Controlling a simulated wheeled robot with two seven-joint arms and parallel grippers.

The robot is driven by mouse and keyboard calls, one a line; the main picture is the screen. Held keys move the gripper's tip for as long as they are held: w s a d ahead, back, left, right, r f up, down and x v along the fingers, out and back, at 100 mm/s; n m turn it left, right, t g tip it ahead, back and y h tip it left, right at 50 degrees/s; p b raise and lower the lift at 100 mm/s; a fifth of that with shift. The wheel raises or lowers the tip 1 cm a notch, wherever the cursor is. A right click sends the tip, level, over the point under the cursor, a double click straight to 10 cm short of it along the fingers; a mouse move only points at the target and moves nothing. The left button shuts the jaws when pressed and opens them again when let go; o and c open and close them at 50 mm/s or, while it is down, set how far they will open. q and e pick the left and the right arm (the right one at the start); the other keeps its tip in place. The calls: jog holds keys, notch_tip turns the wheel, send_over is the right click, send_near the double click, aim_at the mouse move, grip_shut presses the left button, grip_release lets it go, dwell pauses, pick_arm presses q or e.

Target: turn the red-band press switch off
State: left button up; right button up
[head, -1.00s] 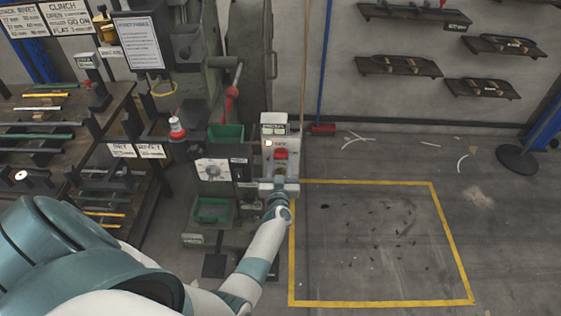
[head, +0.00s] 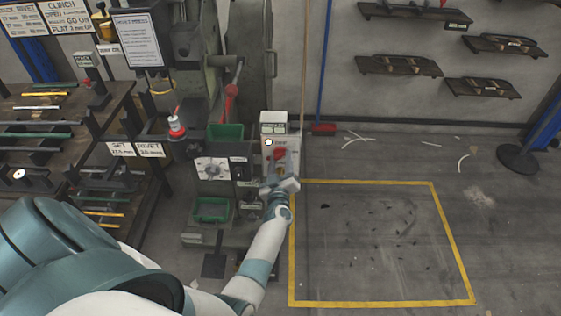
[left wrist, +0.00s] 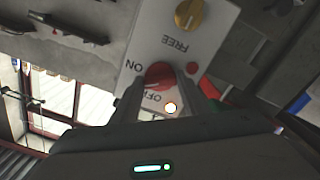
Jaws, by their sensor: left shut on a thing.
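A light grey switch box (head: 267,129) stands beside the green-grey press (head: 212,165). Its red switch knob (left wrist: 158,75) shows in the left wrist view, with ON and OFF labels beside it; the knob also shows in the head view (head: 280,153). My left gripper (left wrist: 160,82) is shut on this knob, one finger on each side; in the head view it is tilted in front of the box (head: 281,165). The fingers hide part of the knob, so I cannot tell exactly where it points. A lamp (left wrist: 170,107) near the OFF label glows. My right gripper is not in view.
A yellow knob (left wrist: 188,15) marked FREE sits on the same panel, with a small red button (left wrist: 192,68) nearby. A red-ended lever (head: 232,90) rises left of the box. The yellow-taped floor area (head: 375,240) on the right is mostly clear.

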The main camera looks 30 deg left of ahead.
pick_arm(q)
jog(key=n+b, duration=0.1)
jog(key=n, duration=0.2)
jog(key=shift+f+n, duration=0.1)
jog(key=shift+n, duration=0.3)
jog(key=n+b, duration=0.1)
jog(key=n, duration=0.4)
jog(key=shift+n+b, duration=0.35)
jog(key=shift+n, duration=1.15)
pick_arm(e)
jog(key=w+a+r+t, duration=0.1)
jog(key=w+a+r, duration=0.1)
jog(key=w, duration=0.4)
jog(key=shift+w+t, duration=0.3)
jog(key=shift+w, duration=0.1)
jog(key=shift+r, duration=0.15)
